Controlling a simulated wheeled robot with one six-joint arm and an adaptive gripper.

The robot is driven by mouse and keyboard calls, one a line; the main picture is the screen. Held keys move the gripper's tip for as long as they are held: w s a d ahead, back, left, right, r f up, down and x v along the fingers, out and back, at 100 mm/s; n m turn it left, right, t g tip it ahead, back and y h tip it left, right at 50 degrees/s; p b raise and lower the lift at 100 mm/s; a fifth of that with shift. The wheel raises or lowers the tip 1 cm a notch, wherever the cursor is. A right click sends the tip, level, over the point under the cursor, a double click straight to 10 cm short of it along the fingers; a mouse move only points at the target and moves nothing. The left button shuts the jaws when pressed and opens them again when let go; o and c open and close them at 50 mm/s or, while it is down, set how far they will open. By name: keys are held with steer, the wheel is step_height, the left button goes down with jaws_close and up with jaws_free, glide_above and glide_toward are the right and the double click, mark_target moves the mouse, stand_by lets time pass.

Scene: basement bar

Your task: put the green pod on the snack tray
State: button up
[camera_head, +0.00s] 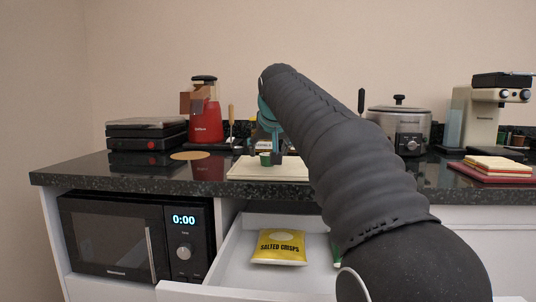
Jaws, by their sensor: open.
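A small green pod (265,160) stands at the cream board (243,171), which looks like the snack tray, near the counter's front edge. My gripper (271,149) is open and points down at the pod, seen past my arm. A dark grey piece sits right beside the pod on its right; I cannot tell if it is a fingertip or another item. Whether a finger touches the pod, and whether the pod rests on the board, is unclear. My arm hides the board's right part.
An open drawer below holds a yellow crisps bag (279,247). A microwave (115,240) is at lower left. A black grill (147,134) and red blender (204,122) stand left. A slow cooker (398,125), coffee machine (490,112) and red-edged stack (492,168) stand right.

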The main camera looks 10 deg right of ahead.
steer(key=v, duration=0.9)
steer(key=shift+p, duration=0.4)
steer(key=shift+r, duration=0.1)
